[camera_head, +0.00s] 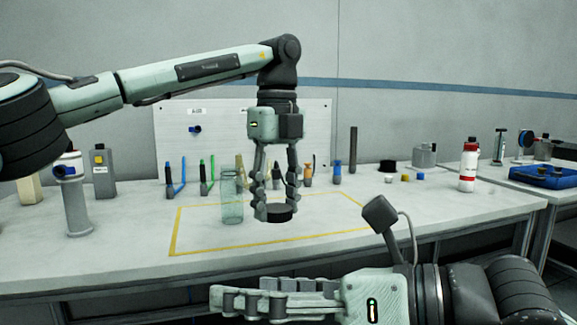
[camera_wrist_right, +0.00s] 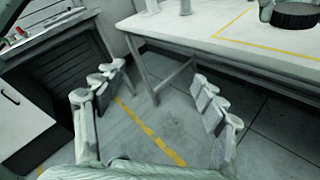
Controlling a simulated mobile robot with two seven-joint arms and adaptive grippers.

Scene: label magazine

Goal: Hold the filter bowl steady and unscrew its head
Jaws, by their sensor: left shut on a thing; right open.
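A clear, greenish cylinder, which looks like the filter bowl (camera_head: 232,200), stands upright on the table inside the yellow outline. A round black piece, which looks like the filter head (camera_head: 280,214), is just right of it, at table level and apart from the bowl. My left gripper (camera_head: 274,208) points down and is shut on the black piece. The right wrist view shows its ribbed side (camera_wrist_right: 295,16) at the top right. My right gripper (camera_head: 238,293) is open and empty in front of the table, low and pointing left; its fingers (camera_wrist_right: 158,76) have only floor between them.
The yellow outline (camera_head: 176,232) marks a mostly clear table area. A grey-white cylinder (camera_head: 73,200) stands at the left. Small tools and bottles line the back, with a red-and-white bottle (camera_head: 468,168) at the right. A white panel (camera_head: 240,135) stands behind.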

